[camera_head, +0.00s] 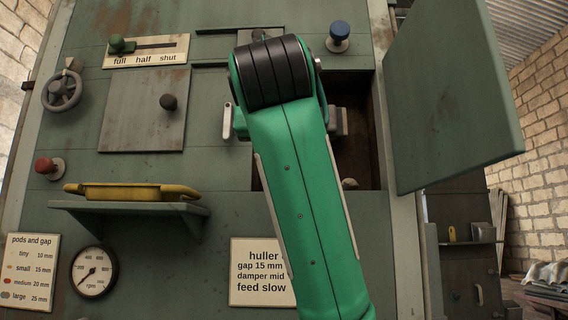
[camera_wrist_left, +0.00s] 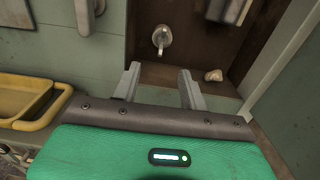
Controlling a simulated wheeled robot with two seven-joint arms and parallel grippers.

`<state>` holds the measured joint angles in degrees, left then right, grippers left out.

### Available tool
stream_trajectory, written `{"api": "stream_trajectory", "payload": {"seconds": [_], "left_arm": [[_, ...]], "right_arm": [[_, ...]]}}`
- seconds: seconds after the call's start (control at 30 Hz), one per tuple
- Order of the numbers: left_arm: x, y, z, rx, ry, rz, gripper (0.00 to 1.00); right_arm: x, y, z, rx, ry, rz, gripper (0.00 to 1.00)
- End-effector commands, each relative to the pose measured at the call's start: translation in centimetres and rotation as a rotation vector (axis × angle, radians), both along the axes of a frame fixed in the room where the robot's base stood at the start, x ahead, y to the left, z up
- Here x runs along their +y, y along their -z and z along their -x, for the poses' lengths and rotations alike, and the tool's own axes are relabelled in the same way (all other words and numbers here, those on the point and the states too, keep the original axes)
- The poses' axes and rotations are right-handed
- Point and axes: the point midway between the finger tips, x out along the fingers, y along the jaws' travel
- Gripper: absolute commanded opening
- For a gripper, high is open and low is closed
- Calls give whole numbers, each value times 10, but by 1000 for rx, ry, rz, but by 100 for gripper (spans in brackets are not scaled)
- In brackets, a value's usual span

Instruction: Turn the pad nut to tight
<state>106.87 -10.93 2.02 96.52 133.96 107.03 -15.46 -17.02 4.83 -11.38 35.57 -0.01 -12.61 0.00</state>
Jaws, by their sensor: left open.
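I cannot pick out a pad nut for sure in either view. A small metal fitting with a rounded end (camera_wrist_left: 162,38) is on the brown back wall of a recess in the left wrist view. My left gripper (camera_wrist_left: 159,80) is open and empty, its two grey fingers apart below that fitting in the picture and not touching it. In the head view my green arm covers the middle of the machine and hides the gripper's fingertips. My right gripper is not in view.
The dark recess (camera_head: 362,105) is right of my arm, with a small pale lump (camera_wrist_left: 213,75) in it. An open green door (camera_head: 455,100) stands at the right. A yellow tray (camera_head: 130,192) rests on a shelf at the left. A blue knob (camera_head: 339,31) is above.

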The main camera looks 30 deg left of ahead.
Motion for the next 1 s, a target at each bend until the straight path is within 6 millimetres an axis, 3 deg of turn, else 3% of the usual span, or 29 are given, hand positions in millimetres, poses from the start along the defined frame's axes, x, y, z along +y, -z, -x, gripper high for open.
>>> {"api": "stream_trajectory", "payload": {"seconds": [0.17,0.43,0.7,1.0], "left_arm": [[3,-4,-7,8,18,2,43],[32,-5,-53,11,14,2,43],[58,-4,-96,10,15,1,43],[69,-2,-114,6,16,2,43]], "right_arm": [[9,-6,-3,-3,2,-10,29],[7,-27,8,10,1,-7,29],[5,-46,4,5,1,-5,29],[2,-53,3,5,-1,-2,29]]}}
